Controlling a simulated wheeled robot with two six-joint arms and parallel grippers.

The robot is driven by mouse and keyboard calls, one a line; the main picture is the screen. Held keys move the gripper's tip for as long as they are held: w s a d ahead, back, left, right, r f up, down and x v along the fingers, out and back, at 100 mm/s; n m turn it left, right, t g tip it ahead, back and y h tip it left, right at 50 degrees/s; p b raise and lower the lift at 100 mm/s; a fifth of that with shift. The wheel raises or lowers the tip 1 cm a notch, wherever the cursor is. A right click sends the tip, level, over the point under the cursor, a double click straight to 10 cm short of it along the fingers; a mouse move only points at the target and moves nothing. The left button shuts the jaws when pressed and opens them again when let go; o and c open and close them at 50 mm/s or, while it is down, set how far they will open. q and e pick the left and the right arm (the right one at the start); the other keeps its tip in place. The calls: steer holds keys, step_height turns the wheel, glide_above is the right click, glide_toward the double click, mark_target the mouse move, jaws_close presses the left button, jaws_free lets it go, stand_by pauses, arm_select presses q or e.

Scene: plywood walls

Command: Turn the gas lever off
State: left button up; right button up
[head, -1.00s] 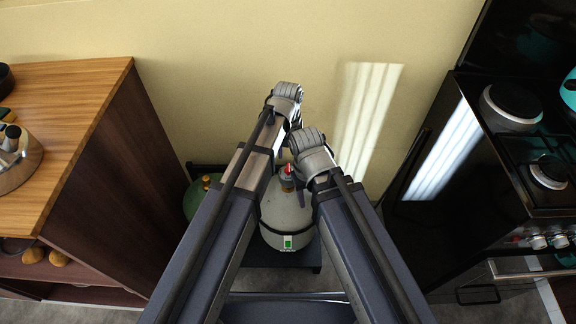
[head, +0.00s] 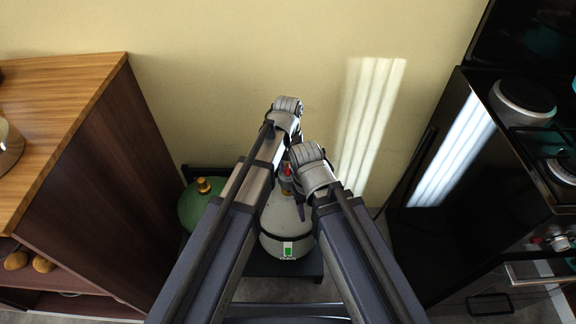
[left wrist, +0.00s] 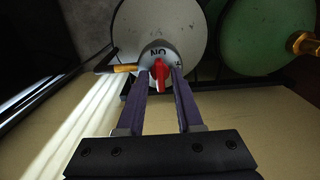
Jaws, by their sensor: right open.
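The red gas lever (head: 287,170) sits on top of the grey gas cylinder (head: 285,222). In the left wrist view the lever (left wrist: 160,75) lies on a round pale valve face with dark lettering, seen upside down. My left gripper (left wrist: 160,72) is open, its two purple fingers on either side of the lever with a gap visible on each side. In the head view the left wrist hides most of that gripper. My right gripper (head: 300,208) is open, close beside the cylinder's top on its right; its wrist partly hides it.
A green cylinder (head: 195,205) with a brass valve stands to the left. A wooden cabinet (head: 85,150) is at the left, a black stove (head: 470,190) at the right. The plain wall (head: 230,70) stands behind. The two wrists are very close together.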

arm_select(q)
jaws_close()
stand_by(0.5)
steer(key=m, duration=0.4)
steer(key=shift+m, duration=0.4)
steer(key=m, duration=0.9)
steer(key=shift+m, duration=2.1)
